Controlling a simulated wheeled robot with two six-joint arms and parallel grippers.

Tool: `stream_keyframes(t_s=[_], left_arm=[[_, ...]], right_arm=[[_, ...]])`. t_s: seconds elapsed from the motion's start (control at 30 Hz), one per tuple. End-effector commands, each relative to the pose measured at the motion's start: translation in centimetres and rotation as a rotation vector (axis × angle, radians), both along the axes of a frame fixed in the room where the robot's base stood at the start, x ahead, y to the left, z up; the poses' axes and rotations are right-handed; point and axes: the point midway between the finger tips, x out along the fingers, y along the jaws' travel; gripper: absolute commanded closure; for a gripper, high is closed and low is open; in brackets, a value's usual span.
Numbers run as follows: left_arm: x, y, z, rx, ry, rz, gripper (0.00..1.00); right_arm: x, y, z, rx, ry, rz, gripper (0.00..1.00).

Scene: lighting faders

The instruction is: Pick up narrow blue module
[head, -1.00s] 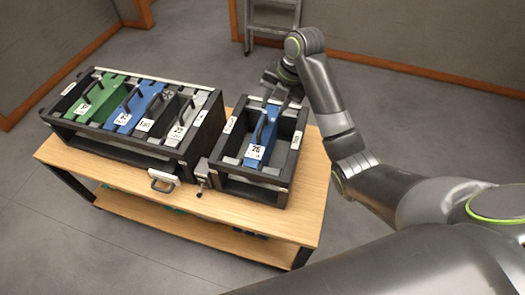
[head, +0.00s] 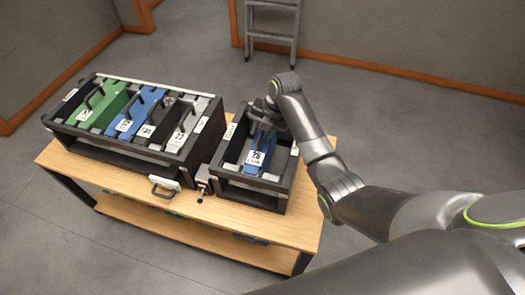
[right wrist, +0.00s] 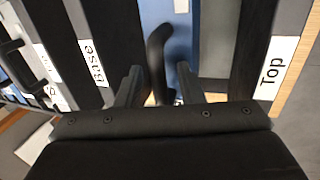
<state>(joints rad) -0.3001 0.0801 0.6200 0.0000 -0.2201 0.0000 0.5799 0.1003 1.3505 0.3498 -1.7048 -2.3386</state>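A narrow blue module (head: 266,150) with a white number label sits in the small dark rack (head: 246,187) on the right side of the table. Its black handle (right wrist: 158,62) shows in the right wrist view, with the module's blue face (right wrist: 181,45) beside it. My right gripper (head: 264,118) is over the module's far part and hides some of it. In the right wrist view, my right gripper (right wrist: 158,88) is open, with the handle between its two spread fingers. I cannot tell whether either finger touches it. My left gripper is out of view.
A larger dark rack (head: 115,146) at left holds a green module (head: 103,107), another blue module (head: 139,110) and grey ones. A latch (head: 203,183) stands between the racks. The wooden table (head: 225,219) has a bare front edge. A ladder (head: 272,30) stands behind.

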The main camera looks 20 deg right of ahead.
Motion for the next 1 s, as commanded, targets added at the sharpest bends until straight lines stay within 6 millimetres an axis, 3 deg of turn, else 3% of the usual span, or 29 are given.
stream_keyframes(t_s=[0.1, 0.37, 1.0], left_arm=[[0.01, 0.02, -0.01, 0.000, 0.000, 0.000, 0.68], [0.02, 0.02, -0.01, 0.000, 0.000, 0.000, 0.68], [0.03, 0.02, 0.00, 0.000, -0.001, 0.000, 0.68]], right_arm=[[0.00, 0.00, 0.01, 0.000, 0.000, 0.000, 0.66], [0.00, 0.00, 0.04, 0.000, 0.000, 0.000, 1.00], [-0.02, -0.03, 0.06, 0.001, 0.001, -0.002, 1.00]])
